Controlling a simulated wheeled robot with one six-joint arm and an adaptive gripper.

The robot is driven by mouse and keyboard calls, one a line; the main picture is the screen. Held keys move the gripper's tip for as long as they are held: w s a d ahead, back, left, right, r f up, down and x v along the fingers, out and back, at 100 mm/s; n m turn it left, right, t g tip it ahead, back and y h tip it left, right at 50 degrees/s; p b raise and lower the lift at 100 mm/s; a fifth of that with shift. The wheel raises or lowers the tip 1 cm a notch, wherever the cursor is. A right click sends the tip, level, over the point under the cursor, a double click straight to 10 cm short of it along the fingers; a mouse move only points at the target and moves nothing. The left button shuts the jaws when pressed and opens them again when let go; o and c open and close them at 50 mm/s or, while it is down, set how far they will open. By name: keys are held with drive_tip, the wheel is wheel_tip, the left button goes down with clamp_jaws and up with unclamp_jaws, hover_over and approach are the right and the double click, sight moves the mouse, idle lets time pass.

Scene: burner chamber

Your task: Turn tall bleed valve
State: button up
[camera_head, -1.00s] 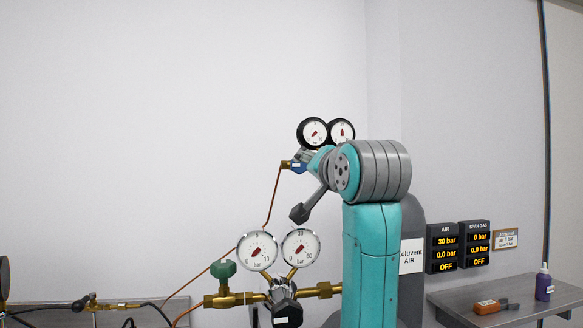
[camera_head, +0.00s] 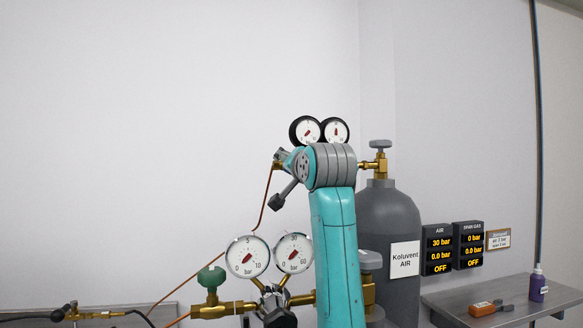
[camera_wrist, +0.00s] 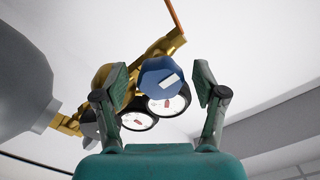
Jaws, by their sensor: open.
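A regulator with two round gauges (camera_head: 319,131) sits high beside the tall grey cylinder (camera_head: 388,225). In the wrist view, a blue knob (camera_wrist: 158,74) with a white label shows on its brass body (camera_wrist: 112,78). I cannot tell for sure whether this knob is the tall bleed valve. My gripper (camera_wrist: 159,88) is open, with one finger on each side of the blue knob in that picture. Depth and contact cannot be told. In the head view my arm hides most of the gripper and part of the regulator.
A lower regulator with two large gauges (camera_head: 247,257) and a green knob (camera_head: 211,278) stands in front. The cylinder's top valve (camera_head: 380,146) is right of my arm. Display boxes (camera_head: 438,249) hang above a side table (camera_head: 445,303) with a purple bottle (camera_head: 538,286).

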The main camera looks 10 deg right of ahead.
drive_tip(key=shift+w, duration=0.35)
drive_tip(key=c, duration=1.2)
drive_tip(key=shift+o, duration=0.2)
